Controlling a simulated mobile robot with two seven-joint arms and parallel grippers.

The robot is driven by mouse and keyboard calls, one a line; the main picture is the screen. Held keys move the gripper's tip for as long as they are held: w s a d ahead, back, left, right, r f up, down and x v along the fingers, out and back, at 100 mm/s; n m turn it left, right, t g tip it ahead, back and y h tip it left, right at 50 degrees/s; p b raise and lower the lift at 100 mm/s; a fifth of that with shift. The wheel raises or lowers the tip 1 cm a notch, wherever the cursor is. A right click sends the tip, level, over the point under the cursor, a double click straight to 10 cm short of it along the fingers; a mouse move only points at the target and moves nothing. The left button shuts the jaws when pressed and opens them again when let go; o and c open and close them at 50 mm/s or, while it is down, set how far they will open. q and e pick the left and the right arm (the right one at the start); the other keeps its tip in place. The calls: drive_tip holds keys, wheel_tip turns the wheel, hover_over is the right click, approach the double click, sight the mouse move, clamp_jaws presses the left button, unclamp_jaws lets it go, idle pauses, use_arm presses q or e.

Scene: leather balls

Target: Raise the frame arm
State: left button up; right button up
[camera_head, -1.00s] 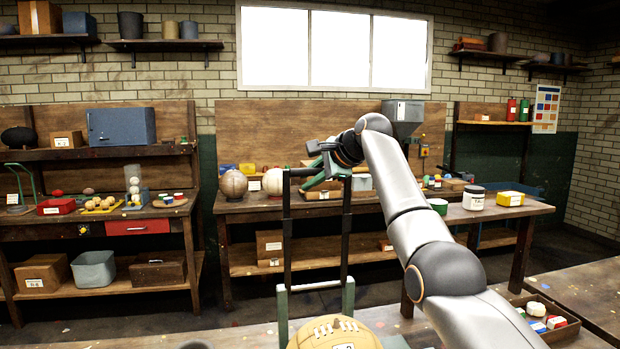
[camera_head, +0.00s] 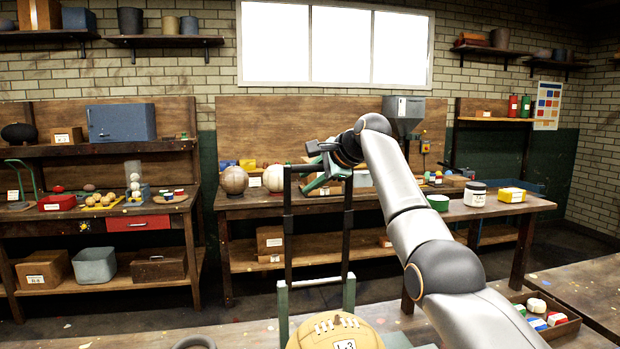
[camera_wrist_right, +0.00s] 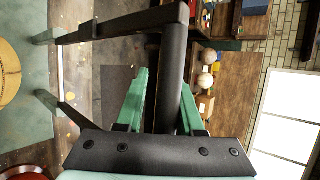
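The frame arm (camera_head: 347,235) is a black U-shaped bar standing upright on green lower posts, with a white crossbar low between its legs. A tan leather ball (camera_head: 318,337) with white lacing sits at the frame's foot. My left gripper does not show.
A back workbench (camera_head: 380,210) with balls, a hopper (camera_head: 403,112) and jars stands behind the frame. A left bench holds a blue box (camera_head: 121,123) and small trays. A tray of coloured items (camera_head: 545,318) lies at right. My right arm crosses the middle.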

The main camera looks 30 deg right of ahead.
drive_tip(key=shift+r, duration=0.15)
drive_tip(key=shift+s+d+r+b, duration=0.2)
drive_tip(key=shift+s+b, duration=0.25)
drive_tip(key=shift+b, duration=0.15)
drive_tip(key=b+v, duration=0.4)
drive_tip(key=v, duration=0.7)
drive_tip(key=shift+s, duration=0.25)
drive_tip(key=shift+a+r, duration=0.1)
drive_tip(key=shift+c, duration=0.4)
